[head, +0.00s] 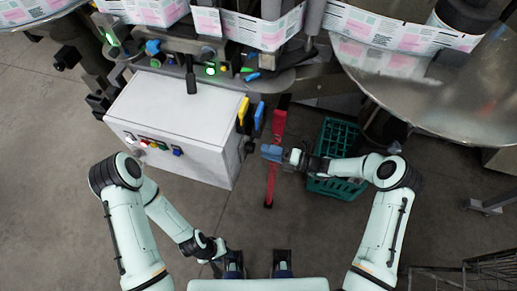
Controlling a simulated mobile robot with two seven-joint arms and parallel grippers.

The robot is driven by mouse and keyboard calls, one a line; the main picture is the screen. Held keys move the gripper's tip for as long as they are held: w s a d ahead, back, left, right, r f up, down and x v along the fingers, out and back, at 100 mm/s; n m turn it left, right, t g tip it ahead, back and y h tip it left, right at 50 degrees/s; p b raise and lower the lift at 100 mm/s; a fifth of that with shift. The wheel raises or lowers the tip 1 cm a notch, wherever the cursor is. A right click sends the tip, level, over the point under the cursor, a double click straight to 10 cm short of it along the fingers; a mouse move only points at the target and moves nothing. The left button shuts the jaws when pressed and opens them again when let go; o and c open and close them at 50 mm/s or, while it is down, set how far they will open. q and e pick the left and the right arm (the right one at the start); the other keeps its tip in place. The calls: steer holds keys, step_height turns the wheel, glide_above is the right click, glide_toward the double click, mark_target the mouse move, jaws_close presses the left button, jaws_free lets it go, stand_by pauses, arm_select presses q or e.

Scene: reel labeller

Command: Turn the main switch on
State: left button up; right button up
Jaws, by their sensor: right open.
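A white cabinet (175,120) stands left of centre. A small dark knob-like part (249,146) sits on its right side; it may be the main switch, but its setting is too small to tell. Coloured buttons (153,145) line the cabinet's front edge, with a blue one (178,151) at the right end. My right gripper (268,152) is open, pointing left, just right of the dark part, with a small gap between them. My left gripper (217,268) is low near my base, away from the cabinet; its fingers are too unclear to tell open or shut.
A red upright bar (272,180) stands behind my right gripper. A green crate (337,140) is on the floor beneath my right arm. Yellow (243,112) and blue (259,116) handles stick out above the gripper. A large metal disc (440,90) fills the upper right. The floor at left is clear.

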arm_select(q)
steer(key=shift+s+f, duration=0.1)
steer(key=shift+f, duration=0.15)
arm_select(e)
steer(key=v, duration=0.8)
steer(key=shift+s+d, duration=0.15)
steer(key=shift+d, duration=0.15)
steer(key=s+a+f+n+g+h+p, duration=0.1)
steer(key=s+a+f+n+g+h, duration=0.15)
steer(key=s+f+n+g, duration=0.35)
steer(key=s+a+f+n+g+h, duration=0.1)
steer(key=s+a+f+n+h, duration=0.15)
steer(key=s+f+n, duration=0.45)
arm_select(q)
steer(key=r, duration=0.1)
steer(key=w+r+p, duration=0.1)
steer(key=r+p, duration=0.1)
steer(key=shift+w+r, duration=0.35)
steer(key=shift+r, duration=0.05)
arm_select(e)
steer(key=s+d+n+h, duration=0.4)
steer(key=s+n+h, duration=0.4)
steer(key=s+n, duration=0.7)
steer(key=n, duration=0.5)
steer(key=shift+d+f+n+h, duration=0.25)
steer(key=shift+n+h, duration=0.05)
